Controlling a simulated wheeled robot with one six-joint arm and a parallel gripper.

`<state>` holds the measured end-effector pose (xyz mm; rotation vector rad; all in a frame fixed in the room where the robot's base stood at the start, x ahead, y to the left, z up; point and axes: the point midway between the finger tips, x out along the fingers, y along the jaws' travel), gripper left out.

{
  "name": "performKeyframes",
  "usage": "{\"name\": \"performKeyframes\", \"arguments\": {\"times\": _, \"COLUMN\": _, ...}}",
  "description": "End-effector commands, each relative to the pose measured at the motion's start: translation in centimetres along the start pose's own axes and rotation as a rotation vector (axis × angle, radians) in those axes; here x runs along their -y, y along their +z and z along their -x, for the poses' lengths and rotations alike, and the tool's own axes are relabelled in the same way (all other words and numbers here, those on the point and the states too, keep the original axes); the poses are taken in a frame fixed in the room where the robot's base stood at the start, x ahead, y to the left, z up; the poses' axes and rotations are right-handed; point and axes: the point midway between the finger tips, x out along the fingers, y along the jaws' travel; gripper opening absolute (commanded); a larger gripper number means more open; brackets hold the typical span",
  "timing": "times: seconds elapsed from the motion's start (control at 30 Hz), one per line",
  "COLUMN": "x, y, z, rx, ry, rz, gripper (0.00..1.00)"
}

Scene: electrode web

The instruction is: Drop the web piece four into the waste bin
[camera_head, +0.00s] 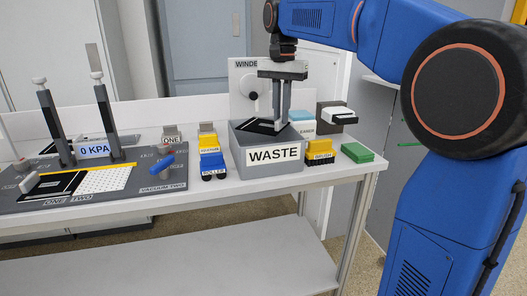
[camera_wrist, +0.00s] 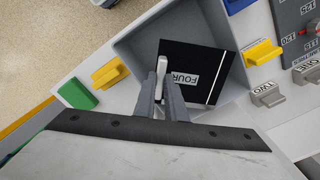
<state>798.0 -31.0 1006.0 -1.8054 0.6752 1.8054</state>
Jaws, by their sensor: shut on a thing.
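The web piece four (camera_wrist: 205,62) is a flat black sheet with a white "FOUR" label and a thin white line. My gripper (camera_wrist: 161,88) is shut on it at its near edge, with a pale upright tab between the fingers. In the head view my gripper (camera_head: 281,112) points down over the grey waste bin (camera_head: 247,140), which has a "WASTE" label. The black sheet (camera_head: 260,126) shows at the bin's open top. The bin's wall (camera_wrist: 128,45) surrounds the sheet in the wrist view. I cannot tell whether the sheet touches the bin.
A winder panel (camera_head: 245,85) rises behind. The web fixture (camera_head: 90,183) fills the table's left side.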

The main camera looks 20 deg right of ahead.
Motion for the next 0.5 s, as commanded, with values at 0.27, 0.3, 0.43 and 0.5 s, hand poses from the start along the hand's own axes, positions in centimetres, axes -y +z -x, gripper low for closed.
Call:
{"name": "performKeyframes", "arguments": {"times": 0.27, "x": 0.00, "y": 0.00, "z": 0.03, "rx": 0.000, "ry": 0.000, "rz": 0.000, "gripper": 0.32}}
{"name": "performKeyframes", "arguments": {"times": 0.3, "x": 0.00, "y": 0.00, "z": 0.03, "rx": 0.000, "ry": 0.000, "rz": 0.000, "gripper": 0.32}}
{"name": "performKeyframes", "arguments": {"times": 0.43, "x": 0.00, "y": 0.00, "z": 0.03, "rx": 0.000, "ry": 0.000, "rz": 0.000, "gripper": 0.32}}
{"name": "performKeyframes", "arguments": {"times": 0.5, "x": 0.01, "y": -0.01, "z": 0.15, "rx": 0.000, "ry": 0.000, "rz": 0.000, "gripper": 0.32}}
